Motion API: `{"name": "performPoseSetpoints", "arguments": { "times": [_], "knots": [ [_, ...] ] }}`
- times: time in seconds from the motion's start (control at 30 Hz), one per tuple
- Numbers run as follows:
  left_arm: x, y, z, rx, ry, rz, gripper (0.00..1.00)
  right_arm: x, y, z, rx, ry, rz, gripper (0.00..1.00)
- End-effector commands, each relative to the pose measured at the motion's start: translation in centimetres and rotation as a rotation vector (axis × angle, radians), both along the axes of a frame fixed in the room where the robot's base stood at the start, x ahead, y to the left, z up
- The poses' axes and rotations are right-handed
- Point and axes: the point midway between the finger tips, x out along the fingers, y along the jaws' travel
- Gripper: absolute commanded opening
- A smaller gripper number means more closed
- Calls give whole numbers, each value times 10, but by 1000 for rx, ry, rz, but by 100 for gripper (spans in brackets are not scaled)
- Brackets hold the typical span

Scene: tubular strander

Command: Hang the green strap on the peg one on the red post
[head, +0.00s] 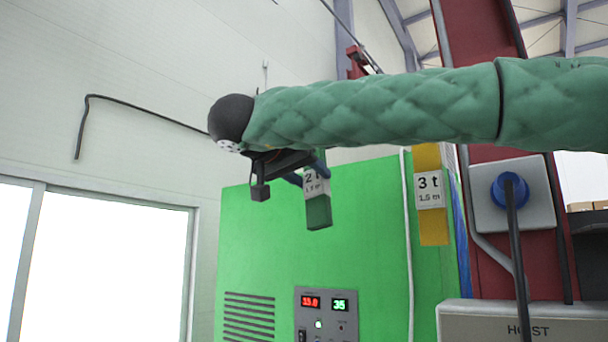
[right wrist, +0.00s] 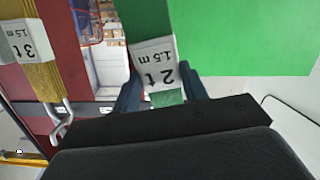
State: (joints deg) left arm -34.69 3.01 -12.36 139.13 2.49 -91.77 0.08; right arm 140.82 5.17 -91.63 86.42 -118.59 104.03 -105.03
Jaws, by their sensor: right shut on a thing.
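The green strap (head: 318,211) has a white tag reading 2 t, 1.5 m. My right gripper (head: 312,172) is shut on it near the tag, and the strap's lower end hangs below the fingers. In the right wrist view the strap (right wrist: 150,20) shows between the two blue-grey fingers (right wrist: 160,85), with its tag upside down. The red post (head: 480,35) stands to the right of the gripper, apart from the strap. It also shows in the right wrist view (right wrist: 60,75). I cannot make out peg one clearly. My left gripper is not in view.
A yellow strap (head: 432,230) tagged 3 t, 1.5 m hangs by the post; a metal hook (right wrist: 60,127) shows at its end in the wrist view. A green cabinet (head: 255,250) stands behind the held strap. A grey box (head: 490,200) with a blue plug is on the post.

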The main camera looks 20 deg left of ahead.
Motion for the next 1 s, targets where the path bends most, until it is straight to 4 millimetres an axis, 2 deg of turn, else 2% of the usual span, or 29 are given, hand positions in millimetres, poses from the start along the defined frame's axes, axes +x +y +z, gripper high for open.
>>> {"name": "performPoseSetpoints", "arguments": {
  "times": [0.5, 1.0],
  "knots": [
    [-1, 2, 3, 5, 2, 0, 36, 11, -4, -16, 0, -1, 0, 10],
    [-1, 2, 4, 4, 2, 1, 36, 12, -4, -18, 0, -1, 0, 10]
  ]
}}
